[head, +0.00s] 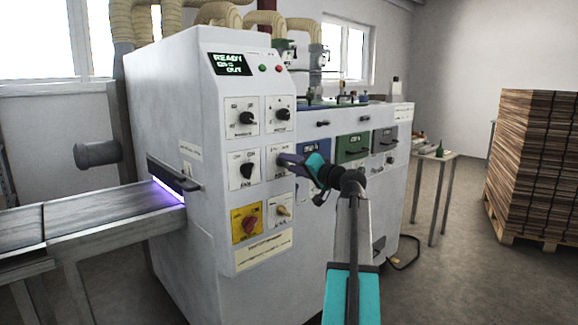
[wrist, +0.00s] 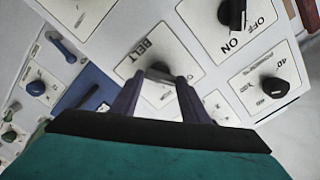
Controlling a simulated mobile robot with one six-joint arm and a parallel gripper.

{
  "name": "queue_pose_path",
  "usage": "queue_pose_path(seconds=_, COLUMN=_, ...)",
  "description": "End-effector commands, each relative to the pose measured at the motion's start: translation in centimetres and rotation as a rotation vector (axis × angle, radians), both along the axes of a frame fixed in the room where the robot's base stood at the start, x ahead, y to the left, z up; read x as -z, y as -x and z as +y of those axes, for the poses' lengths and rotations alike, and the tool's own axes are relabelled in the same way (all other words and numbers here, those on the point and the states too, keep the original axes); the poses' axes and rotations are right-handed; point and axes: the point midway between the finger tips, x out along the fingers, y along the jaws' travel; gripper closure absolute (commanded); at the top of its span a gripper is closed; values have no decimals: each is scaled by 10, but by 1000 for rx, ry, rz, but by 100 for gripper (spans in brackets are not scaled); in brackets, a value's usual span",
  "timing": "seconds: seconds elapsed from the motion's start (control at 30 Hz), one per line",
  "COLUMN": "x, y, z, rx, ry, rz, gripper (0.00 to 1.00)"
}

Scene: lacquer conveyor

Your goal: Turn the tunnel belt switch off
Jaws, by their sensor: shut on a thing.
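The belt switch (wrist: 160,72) is a knob on a white plate marked BELT in the wrist view. My gripper (wrist: 158,80) has its two purple fingers on either side of that knob and is shut on it. The fingers hide part of the knob and plate. The exact angle of the knob is hard to tell.
Left of it is a black ON/OFF knob (head: 246,170). Below are a red knob on a yellow plate (head: 247,224) and a pale knob (head: 282,210). Above is another black knob (head: 281,115). A display (head: 230,64) reads READY. The conveyor (head: 100,222) enters at left.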

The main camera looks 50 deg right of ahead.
Motion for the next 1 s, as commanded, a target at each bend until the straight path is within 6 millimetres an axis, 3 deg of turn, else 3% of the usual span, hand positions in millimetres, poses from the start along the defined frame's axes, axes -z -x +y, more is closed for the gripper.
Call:
queue_pose_path(seconds=0.1, x=4, y=0, z=3, rx=-9, ry=-1, rz=8, gripper=81)
queue_pose_path(seconds=0.13, x=4, y=0, z=3, rx=-9, ry=-1, rz=8, gripper=57)
queue_pose_path(seconds=0.23, x=4, y=0, z=3, rx=-7, ry=-1, rz=7, gripper=41)
queue_pose_path(seconds=0.67, x=2, y=4, z=2, rx=-3, ry=0, rz=4, gripper=41)
queue_pose_path(seconds=1.0, x=2, y=41, z=5, rx=-1, ry=1, rz=4, gripper=41)
